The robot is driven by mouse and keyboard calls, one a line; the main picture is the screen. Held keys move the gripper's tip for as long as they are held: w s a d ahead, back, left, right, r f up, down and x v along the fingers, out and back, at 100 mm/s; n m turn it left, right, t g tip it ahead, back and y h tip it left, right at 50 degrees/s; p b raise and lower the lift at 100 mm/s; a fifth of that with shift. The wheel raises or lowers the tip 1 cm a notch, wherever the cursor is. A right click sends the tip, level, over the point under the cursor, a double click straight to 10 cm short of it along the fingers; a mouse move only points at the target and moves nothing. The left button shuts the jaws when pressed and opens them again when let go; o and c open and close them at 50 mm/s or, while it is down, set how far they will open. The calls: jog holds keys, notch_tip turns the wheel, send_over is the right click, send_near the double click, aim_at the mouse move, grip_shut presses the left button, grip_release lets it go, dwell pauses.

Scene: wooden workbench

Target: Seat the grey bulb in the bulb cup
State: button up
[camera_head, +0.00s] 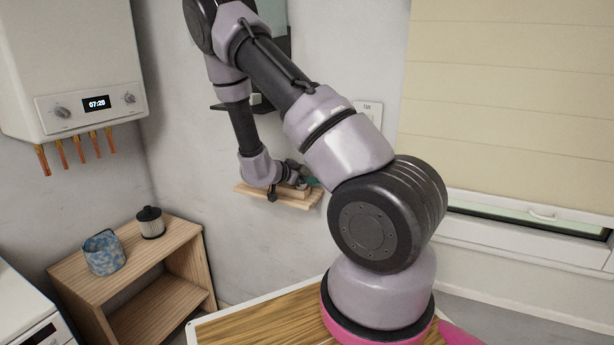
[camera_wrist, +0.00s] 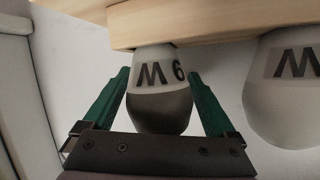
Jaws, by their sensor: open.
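In the wrist view a bulb (camera_wrist: 160,108) has a dark grey rounded end and a white band marked "M 6". Its banded end meets or lies just in front of a pale wooden board (camera_wrist: 215,22). My gripper (camera_wrist: 160,75) is open, with one green finger on each side of this bulb. A gap shows beside the bulb at each finger. A paler bulb (camera_wrist: 285,110) with a similar marking is to the right, partly cut off by the frame. In the head view my gripper (camera_head: 297,176) is small and partly hidden at the wall shelf. I cannot make out the bulb cup.
The wooden wall shelf (camera_head: 298,203) is behind my arm. A low wooden stand (camera_head: 120,262) at left holds a blue patterned cup-like container (camera_head: 103,253) and a dark-topped canister (camera_head: 150,223). A boiler (camera_head: 75,65) hangs at upper left. A window blind (camera_head: 510,100) is at right.

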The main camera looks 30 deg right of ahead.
jog(key=shift+a+r, duration=0.1)
jog(key=v, duration=1)
jog(key=shift+a, duration=0.2)
jog(key=shift+s+r, duration=0.1)
